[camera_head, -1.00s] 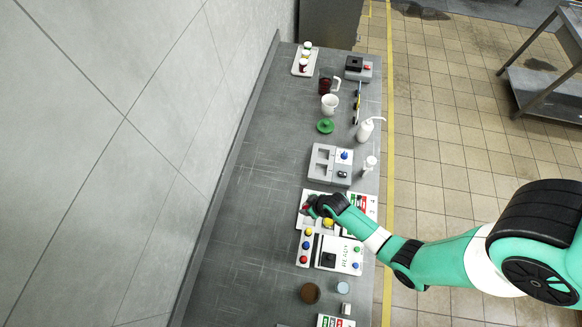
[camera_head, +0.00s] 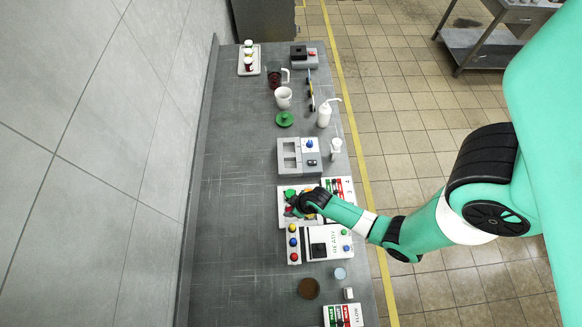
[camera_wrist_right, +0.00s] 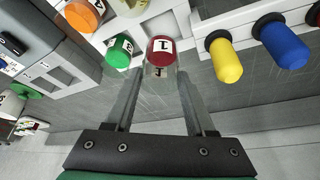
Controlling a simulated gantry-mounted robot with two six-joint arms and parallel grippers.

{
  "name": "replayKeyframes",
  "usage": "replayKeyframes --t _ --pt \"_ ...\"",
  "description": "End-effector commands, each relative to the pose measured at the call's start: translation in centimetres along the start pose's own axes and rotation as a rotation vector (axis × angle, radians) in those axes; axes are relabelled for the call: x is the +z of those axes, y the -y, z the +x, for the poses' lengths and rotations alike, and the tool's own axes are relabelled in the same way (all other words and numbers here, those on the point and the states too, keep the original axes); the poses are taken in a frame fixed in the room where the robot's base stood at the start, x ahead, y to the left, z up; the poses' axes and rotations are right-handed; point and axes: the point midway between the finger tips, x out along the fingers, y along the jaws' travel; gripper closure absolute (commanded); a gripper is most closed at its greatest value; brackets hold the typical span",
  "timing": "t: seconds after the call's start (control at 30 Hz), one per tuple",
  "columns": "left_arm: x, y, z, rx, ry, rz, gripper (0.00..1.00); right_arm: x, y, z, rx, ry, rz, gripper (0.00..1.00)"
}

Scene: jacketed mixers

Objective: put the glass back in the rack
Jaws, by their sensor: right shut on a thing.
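The glass (camera_wrist_right: 160,52) is a small clear vial with a dark red cap marked 1. In the right wrist view it sits between the two fingertips of my right gripper (camera_wrist_right: 160,76), which is shut on it. The white rack (camera_head: 285,212) lies under and beside this gripper (camera_head: 296,205) in the head view, partly hidden by it. A green cap (camera_wrist_right: 119,50) and an orange cap (camera_wrist_right: 85,13) stand left of the glass in the wrist view. I cannot tell whether the glass bottom touches anything. My left gripper is not in view.
A panel marked READY (camera_head: 320,245) with coloured knobs lies just in front of the rack; its yellow knob (camera_wrist_right: 226,60) and blue knob (camera_wrist_right: 282,45) are close right of the glass. A grey device (camera_head: 292,155) stands behind. The bench's left strip is clear.

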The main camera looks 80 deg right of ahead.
Motion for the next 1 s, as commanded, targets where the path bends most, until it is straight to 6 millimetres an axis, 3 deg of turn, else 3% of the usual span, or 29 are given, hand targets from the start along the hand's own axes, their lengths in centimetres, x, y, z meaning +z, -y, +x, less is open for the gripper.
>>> replayKeyframes --t 0.7,1.0 --pt "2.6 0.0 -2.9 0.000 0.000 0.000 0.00 1.7 0.0 4.0 0.000 0.000 0.000 1.00" --pt "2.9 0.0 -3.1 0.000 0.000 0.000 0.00 1.9 0.0 4.4 0.000 0.000 0.000 1.00"
